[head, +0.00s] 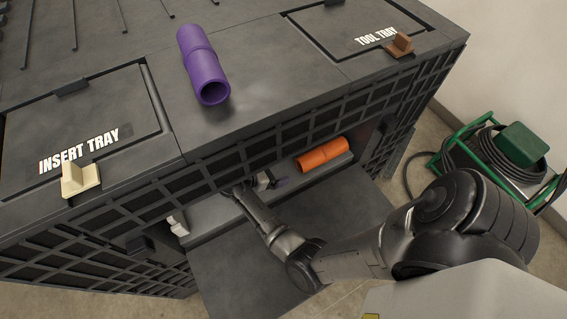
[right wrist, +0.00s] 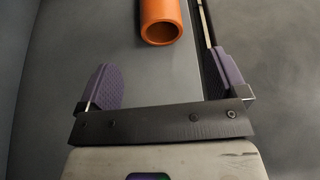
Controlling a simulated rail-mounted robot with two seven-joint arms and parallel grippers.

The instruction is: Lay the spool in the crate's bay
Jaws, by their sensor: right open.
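An orange pipe-like spool (head: 322,155) lies on its side on a grey ledge (head: 212,212) in the crate's open front bay. Its hollow end also shows at the top of the right wrist view (right wrist: 161,22). A purple spool (head: 203,65) lies on top of the dark crate (head: 260,48). My right gripper (head: 272,182) reaches into the bay, left of the orange spool and apart from it. In the right wrist view its purple-padded fingers (right wrist: 166,78) are wide apart with nothing between them. The orange spool is just beyond the fingertips. My left gripper is not in view.
The crate top has an insert tray lid (head: 82,120) with a cream latch (head: 80,179) and a tool tray lid (head: 362,35) with a brown latch (head: 399,45). A dark lowered panel (head: 235,275) extends below the bay. A green-framed hose reel (head: 505,160) stands on the floor at right.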

